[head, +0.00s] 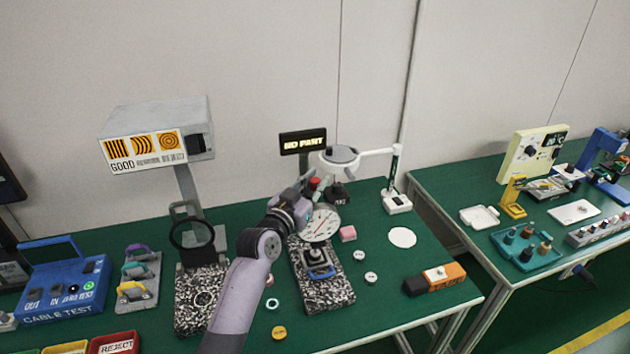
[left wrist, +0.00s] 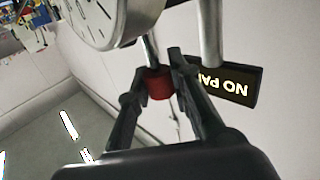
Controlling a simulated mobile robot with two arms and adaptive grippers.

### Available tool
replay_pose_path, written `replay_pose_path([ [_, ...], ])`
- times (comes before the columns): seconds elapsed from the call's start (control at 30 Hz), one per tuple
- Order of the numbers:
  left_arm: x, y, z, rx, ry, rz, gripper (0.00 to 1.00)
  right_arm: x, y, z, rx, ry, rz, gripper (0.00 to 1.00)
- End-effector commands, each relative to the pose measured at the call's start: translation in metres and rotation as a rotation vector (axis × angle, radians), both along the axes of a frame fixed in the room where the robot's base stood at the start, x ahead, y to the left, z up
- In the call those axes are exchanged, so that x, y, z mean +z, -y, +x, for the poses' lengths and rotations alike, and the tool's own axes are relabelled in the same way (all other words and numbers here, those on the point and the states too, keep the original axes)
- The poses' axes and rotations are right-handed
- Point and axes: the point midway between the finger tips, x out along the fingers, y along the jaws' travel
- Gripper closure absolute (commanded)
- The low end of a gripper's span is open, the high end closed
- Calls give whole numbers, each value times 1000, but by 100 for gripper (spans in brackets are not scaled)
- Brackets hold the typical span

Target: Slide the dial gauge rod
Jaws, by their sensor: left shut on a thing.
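The dial gauge (head: 320,226) has a round white face and stands over a speckled granite base (head: 328,290) on the green table. It also shows at the top left of the left wrist view (left wrist: 97,18). The rod (left wrist: 151,50) of the gauge carries a red cap (left wrist: 159,84). The cap also shows in the head view (head: 315,183) just above the gauge. My left gripper (left wrist: 158,78) is shut on the red cap, with one finger on each side of it. In the head view my left gripper (head: 309,190) partly hides the gauge stand. My right gripper is in neither view.
A lit "NO PART" sign (head: 303,142) stands behind the gauge. A white magnifier lamp (head: 343,156) reaches over from the right. A granite stand with a grey display box (head: 158,132) is at left. An orange and black block (head: 435,279) lies at the right front.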

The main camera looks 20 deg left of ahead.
Motion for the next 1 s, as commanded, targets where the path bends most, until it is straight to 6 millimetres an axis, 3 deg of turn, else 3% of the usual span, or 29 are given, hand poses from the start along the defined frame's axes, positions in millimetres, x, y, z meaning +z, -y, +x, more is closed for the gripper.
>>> replay_pose_path([
  [0.2, 0, 0, 0, 0, -4, 0, 100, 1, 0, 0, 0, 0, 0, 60],
  [0.23, 0, 0, 0, 0, -4, 0, 79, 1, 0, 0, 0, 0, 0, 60],
  [0.53, 0, 0, 0, 0, -2, -1, 59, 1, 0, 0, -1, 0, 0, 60],
  [0.83, 0, 0, -1, 0, -2, -1, 59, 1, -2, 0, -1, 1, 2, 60],
  [1.0, -1, -4, -16, 1, -2, 0, 59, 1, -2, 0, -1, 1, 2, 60],
])
